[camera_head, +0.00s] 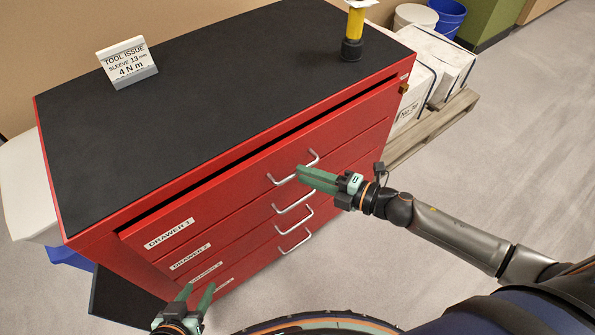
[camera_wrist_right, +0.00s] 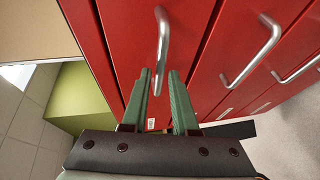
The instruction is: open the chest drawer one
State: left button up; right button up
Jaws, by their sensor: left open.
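The red chest (camera_head: 90,215) has several drawers. The top one, labelled drawer 1 (camera_head: 215,200), stands a little proud of the chest, with a dark gap along its top edge. Its silver bar handle (camera_head: 292,168) also shows in the right wrist view (camera_wrist_right: 163,40). My right gripper (camera_head: 300,173) is at this handle. Its fingers (camera_wrist_right: 158,72) are apart, with the lower end of the bar between the tips; I see no firm grip. My left gripper (camera_head: 200,292) is open and empty in front of the lowest drawers, near their label ends.
The black chest top (camera_head: 210,105) carries a tool issue sign (camera_head: 127,62) and a yellow and black tool (camera_head: 354,32). White boxes (camera_head: 440,60) on a pallet (camera_head: 430,130) stand right of the chest. The grey floor (camera_head: 510,150) at right is clear.

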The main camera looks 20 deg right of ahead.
jog(key=shift+x, duration=1.5)
jog(key=shift+c, duration=0.4)
grip_shut()
